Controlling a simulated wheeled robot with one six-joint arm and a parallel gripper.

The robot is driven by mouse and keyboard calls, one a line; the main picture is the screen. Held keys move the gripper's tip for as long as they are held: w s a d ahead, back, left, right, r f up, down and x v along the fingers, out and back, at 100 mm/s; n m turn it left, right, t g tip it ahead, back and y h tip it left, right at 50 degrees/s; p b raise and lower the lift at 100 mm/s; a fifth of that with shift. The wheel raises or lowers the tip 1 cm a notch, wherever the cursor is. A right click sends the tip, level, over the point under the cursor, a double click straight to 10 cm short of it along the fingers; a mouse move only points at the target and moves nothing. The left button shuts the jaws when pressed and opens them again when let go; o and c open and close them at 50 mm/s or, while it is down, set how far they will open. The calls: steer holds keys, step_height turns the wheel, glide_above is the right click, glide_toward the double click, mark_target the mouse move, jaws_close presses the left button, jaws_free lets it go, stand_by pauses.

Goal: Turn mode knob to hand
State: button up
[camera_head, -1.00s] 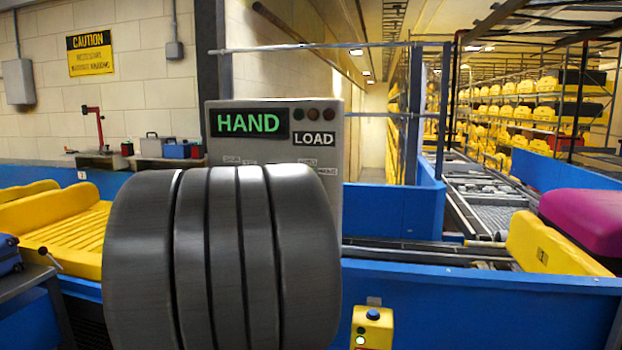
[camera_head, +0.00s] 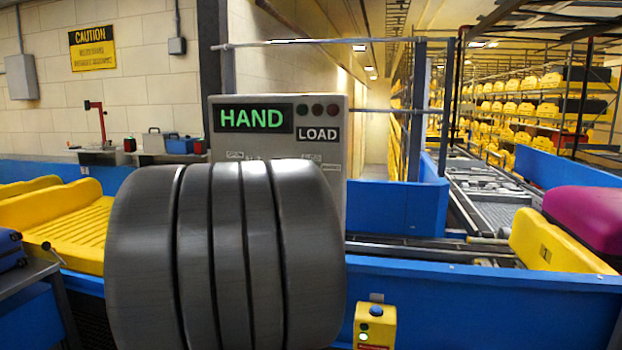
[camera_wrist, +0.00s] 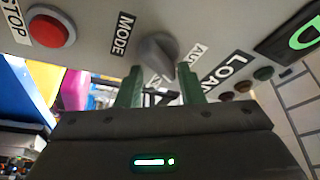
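The grey mode knob (camera_wrist: 158,52) is on the control panel in the wrist view, beside a MODE label and a partly covered AUTO label. My gripper (camera_wrist: 159,70) is open, with its green fingers apart on either side of the knob's near end. I cannot tell whether they touch it. Another label between the fingers is mostly hidden. In the head view the panel (camera_head: 335,175) has a display (camera_head: 253,118) lit green with HAND. My own dark arm hides the knob and gripper there.
A red STOP button (camera_wrist: 50,30) and a LOAD label (camera_wrist: 226,76) flank the knob. A blue conveyor wall (camera_head: 480,300) runs in front, with a yellow button box (camera_head: 375,328) on it. A yellow tray (camera_head: 555,240) carries a magenta suitcase (camera_head: 590,215) at right.

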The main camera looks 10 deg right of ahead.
steer(key=b+v, duration=0.2)
steer(key=v, duration=1.1)
steer(key=shift+s+a, duration=0.15)
steer(key=shift+s, duration=0.15)
steer(key=shift+f, duration=0.1)
